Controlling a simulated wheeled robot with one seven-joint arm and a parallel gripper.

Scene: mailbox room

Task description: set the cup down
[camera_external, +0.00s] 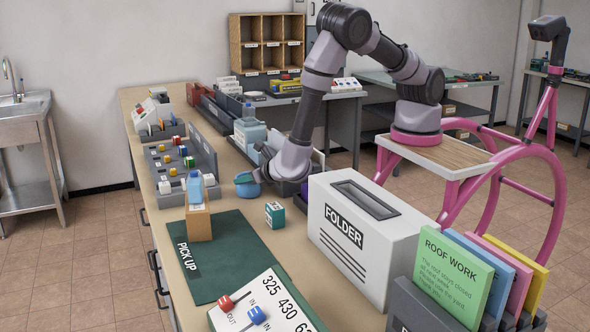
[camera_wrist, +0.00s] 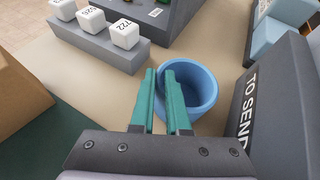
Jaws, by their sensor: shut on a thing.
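The blue cup (camera_external: 248,189) is upright at the bench, beside the grey tray. It also shows in the wrist view (camera_wrist: 203,83), where I look down into its open mouth. My gripper (camera_external: 245,178) reaches down to the cup from the right. In the wrist view my gripper (camera_wrist: 160,72) has its two green fingers close together at the cup's left wall, with one finger outside and one inside the rim. It is shut on that wall. The cup's base is hidden in part, so I cannot tell if it touches the bench or hangs just above it.
A grey tray marked TO SEND (camera_wrist: 262,95) stands close right of the cup. A grey step with white number cubes (camera_wrist: 100,45) lies beyond it.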

